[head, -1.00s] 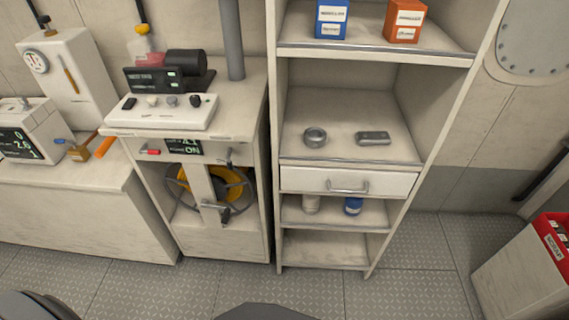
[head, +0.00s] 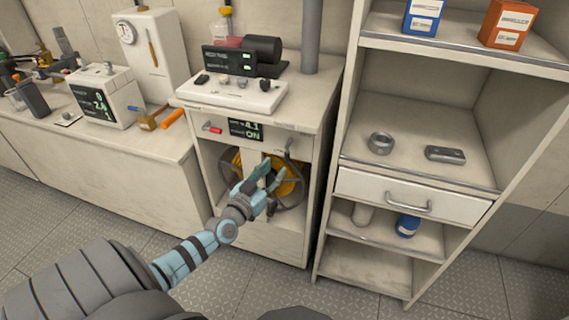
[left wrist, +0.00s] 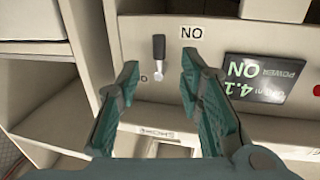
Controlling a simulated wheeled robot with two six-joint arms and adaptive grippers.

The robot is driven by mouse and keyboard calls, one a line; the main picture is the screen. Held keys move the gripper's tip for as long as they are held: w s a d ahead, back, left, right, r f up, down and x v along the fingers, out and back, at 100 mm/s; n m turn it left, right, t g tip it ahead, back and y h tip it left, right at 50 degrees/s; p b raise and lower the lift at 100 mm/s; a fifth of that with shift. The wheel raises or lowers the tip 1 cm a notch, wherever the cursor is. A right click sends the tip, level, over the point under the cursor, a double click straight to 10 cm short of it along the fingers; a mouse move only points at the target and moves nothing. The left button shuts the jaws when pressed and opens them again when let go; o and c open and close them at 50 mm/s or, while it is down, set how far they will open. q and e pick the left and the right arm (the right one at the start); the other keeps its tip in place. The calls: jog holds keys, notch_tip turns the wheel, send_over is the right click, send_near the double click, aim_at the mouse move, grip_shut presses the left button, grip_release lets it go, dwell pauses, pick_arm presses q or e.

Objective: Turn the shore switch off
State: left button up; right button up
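The shore switch (left wrist: 158,48) is a black-handled lever on a pale panel. In the left wrist view the picture is upside down; the handle lies on the same side as the ON label (left wrist: 191,32). A partly hidden label (left wrist: 157,133) sits on the other side. The switch also shows small in the head view (head: 288,146), right of a display (head: 245,130) reading 4.1 and ON. My left gripper (head: 274,176) is open and empty in front of the cabinet, its teal fingers on either side of the lever in the wrist picture, seemingly not touching. My right gripper is out of view.
A red-handled control (head: 211,127) is left of the display. A shelf unit (head: 345,170) stands close on the right. The counter at left holds a white device (head: 122,104) and an orange-handled tool (head: 172,118).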

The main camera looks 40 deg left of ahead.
aim_at(286, 158)
pick_arm(q)
jog(key=w, duration=0.2)
jog(key=w+b, duration=0.1)
jog(key=w, duration=0.1)
jog(key=w+b, duration=0.1)
jog(key=w, duration=0.1)
jog(key=shift+a+f, duration=0.25)
jog(key=shift+a, duration=0.1)
jog(key=shift+w+r, duration=0.15)
jog(key=shift+w, duration=0.25)
grip_shut()
